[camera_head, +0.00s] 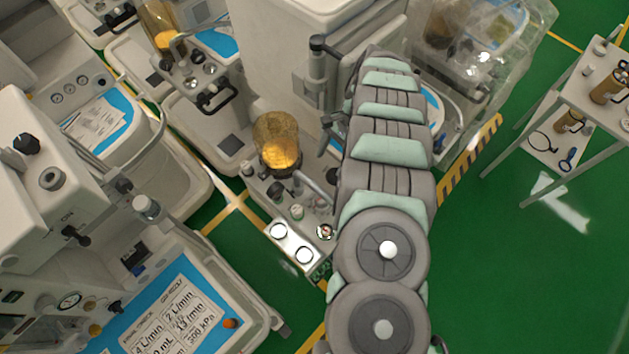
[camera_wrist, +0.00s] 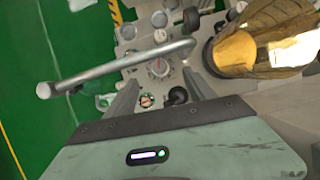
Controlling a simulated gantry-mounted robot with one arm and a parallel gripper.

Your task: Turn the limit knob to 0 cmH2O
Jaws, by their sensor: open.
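In the wrist view, a small round knob with a red mark on a pale dial (camera_wrist: 158,68) sits on the cart's panel; it looks like the limit knob, but its label and the exact setting are too small to read. My gripper (camera_wrist: 160,78) is open, with its two grey fingers spread to either side of the view in front of this knob. Nothing is held between them. Whether the fingers touch the panel cannot be told. In the head view my arm covers the gripper and I cannot make out this knob.
A metal tube (camera_wrist: 120,66) crosses the panel beside the knob. An amber canister (camera_wrist: 234,52) stands to the right; it also shows in the head view (camera_head: 277,145). A black ball knob (camera_wrist: 178,95) and a small round gauge (camera_wrist: 146,100) lie between the fingers. Other carts crowd the left.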

